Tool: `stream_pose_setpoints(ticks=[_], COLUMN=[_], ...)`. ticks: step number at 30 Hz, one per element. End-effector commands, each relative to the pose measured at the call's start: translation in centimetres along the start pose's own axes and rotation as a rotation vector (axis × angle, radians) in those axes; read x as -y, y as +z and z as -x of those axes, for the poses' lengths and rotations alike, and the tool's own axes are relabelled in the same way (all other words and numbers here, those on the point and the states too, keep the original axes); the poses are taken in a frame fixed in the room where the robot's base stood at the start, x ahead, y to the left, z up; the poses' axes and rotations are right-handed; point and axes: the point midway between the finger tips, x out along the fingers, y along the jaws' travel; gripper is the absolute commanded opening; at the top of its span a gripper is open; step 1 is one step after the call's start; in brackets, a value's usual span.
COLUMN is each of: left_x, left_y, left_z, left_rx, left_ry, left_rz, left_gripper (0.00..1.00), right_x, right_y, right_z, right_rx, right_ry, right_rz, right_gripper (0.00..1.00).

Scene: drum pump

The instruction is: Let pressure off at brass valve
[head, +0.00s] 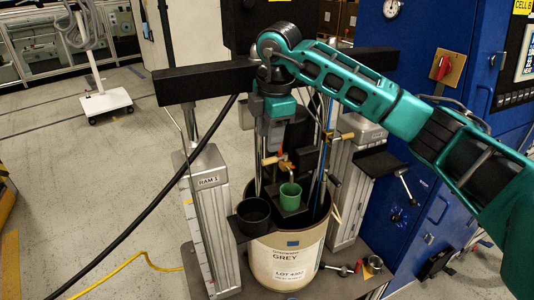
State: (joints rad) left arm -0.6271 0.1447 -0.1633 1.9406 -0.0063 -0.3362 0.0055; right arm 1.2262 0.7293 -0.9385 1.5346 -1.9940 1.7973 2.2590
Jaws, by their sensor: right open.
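A brass valve (272,160) with a reddish part beside it shows at the middle of the drum pump, above a green cup (291,191). My right gripper (272,148) comes down from above, with its fingertips just over the brass valve. It is open; whether the fingers touch the valve I cannot tell. A second brass fitting (339,136) shows to the right, by the right column. My left gripper is out of view.
The drum (285,262), labelled GREY, stands between two columns, the left one (207,185) marked RAM 1. A black cup (253,214) sits at the drum's left rim. A black hose and a blue cabinet (395,215) flank the pump. Open floor lies left.

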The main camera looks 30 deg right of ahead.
Motion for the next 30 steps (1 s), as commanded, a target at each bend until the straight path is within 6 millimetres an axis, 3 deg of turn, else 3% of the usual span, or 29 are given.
stream_pose_setpoints(ticks=[3,9,22,30], left_x=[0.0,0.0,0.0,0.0], left_y=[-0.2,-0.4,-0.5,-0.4], left_z=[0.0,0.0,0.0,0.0], left_rx=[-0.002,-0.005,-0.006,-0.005], left_ry=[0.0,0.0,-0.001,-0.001], left_rz=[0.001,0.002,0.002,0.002], left_gripper=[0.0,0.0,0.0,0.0], right_x=[0.0,0.0,0.0,0.0], right_y=[0.0,0.0,-0.1,-0.1], right_z=[-2.5,-5.4,-6.5,-6.5], right_rx=[0.0,-0.001,-0.002,-0.002], right_ry=[-0.003,-0.001,0.001,0.001], right_rz=[0.0,0.0,0.003,0.002], right_gripper=[0.43,0.43,0.43,0.19])
